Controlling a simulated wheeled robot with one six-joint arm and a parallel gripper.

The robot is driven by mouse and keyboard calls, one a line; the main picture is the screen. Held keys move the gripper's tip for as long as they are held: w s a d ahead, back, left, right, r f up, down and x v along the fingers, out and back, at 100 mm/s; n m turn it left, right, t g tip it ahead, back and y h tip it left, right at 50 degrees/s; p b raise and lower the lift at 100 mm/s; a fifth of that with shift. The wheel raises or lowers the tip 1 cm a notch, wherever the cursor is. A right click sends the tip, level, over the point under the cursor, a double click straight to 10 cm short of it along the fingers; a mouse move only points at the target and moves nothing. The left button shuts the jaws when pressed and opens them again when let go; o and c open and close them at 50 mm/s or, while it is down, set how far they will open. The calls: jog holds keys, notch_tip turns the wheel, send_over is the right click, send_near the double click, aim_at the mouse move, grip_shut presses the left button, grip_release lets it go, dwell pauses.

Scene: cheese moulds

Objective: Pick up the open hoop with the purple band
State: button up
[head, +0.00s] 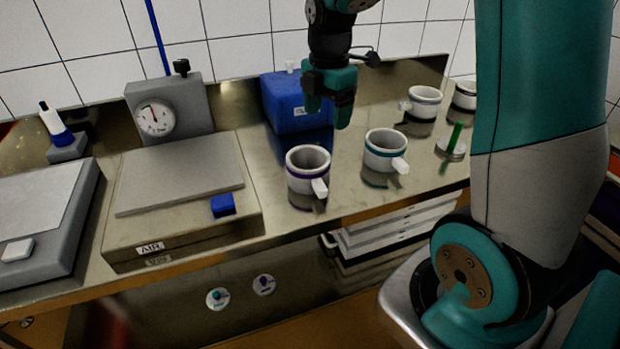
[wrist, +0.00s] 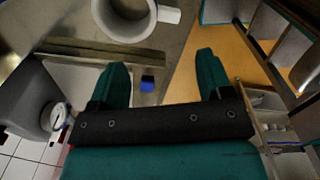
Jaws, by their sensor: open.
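The white hoop with the purple band (head: 307,181) stands upright on the steel counter. Its open top faces up and its pale handle points to the front right. My gripper (head: 328,110) hangs above and behind it, a little to its right in the head view, apart from it, open and empty. In the wrist view my gripper (wrist: 162,65) shows its two teal fingers spread with nothing between them. A white hoop with a handle (wrist: 150,16) is at the top edge there; I cannot tell its band colour.
A teal-banded hoop (head: 382,161) stands close to the right. Two dark-banded hoops (head: 424,104) (head: 465,97) are farther back. A blue box (head: 290,105) stands behind, a green rod on a round base (head: 454,140) at right. A dial press (head: 165,115) and platform (head: 180,175) are at left.

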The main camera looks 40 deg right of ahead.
send_over(325, 179)
jog(key=s, duration=0.1)
jog(key=f, duration=0.8)
jog(key=a+f, duration=0.1)
jog(key=f, duration=0.3)
jog(key=shift+a+f+p, duration=0.1)
jog(key=shift+f+p, duration=0.55)
jog(key=shift+f, duration=2.15)
jog(key=shift+s, duration=0.1)
grip_shut()
